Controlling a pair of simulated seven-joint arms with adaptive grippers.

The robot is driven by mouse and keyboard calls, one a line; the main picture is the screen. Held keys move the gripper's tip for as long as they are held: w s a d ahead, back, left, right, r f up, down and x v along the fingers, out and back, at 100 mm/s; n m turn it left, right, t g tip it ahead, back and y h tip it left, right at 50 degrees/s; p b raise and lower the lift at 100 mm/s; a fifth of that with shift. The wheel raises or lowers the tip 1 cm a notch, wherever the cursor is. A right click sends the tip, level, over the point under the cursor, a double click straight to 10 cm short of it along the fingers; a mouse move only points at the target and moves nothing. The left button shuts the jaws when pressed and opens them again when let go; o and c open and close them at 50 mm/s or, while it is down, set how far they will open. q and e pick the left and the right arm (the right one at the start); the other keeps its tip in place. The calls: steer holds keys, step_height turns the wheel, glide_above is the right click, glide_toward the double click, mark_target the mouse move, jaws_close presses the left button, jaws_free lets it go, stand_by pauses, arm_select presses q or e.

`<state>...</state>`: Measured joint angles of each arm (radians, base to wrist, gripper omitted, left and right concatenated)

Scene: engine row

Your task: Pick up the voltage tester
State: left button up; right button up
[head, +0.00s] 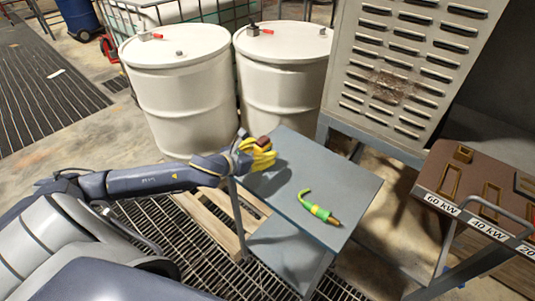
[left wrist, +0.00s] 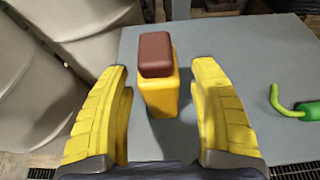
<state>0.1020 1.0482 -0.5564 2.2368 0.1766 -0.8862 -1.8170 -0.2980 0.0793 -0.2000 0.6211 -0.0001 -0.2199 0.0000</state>
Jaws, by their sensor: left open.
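A green tool with a curved green lead and a brass-coloured tip (head: 319,211), perhaps the voltage tester, lies on the grey cart top (head: 333,177). Its green end (left wrist: 308,108) shows at the right edge of the left wrist view. A yellow block with a brown cap (left wrist: 156,75) stands upright between and slightly beyond my left fingers; no label shows which thing is the tester. The brown cap also shows in the head view (head: 263,141). My left gripper (head: 261,156) is open, its yellow fingers either side of the block. Contact is not visible. My right gripper is out of view.
Two white drums (head: 183,85) (head: 283,75) stand behind the cart. A vented grey cabinet (head: 402,70) stands behind right. The cart top's middle is clear.

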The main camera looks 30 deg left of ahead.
arm_select(q)
steer(key=shift+w+d+f, duration=0.1)
steer(key=shift+w+f, duration=0.1)
steer(key=shift+w, duration=0.3)
jaws_close()
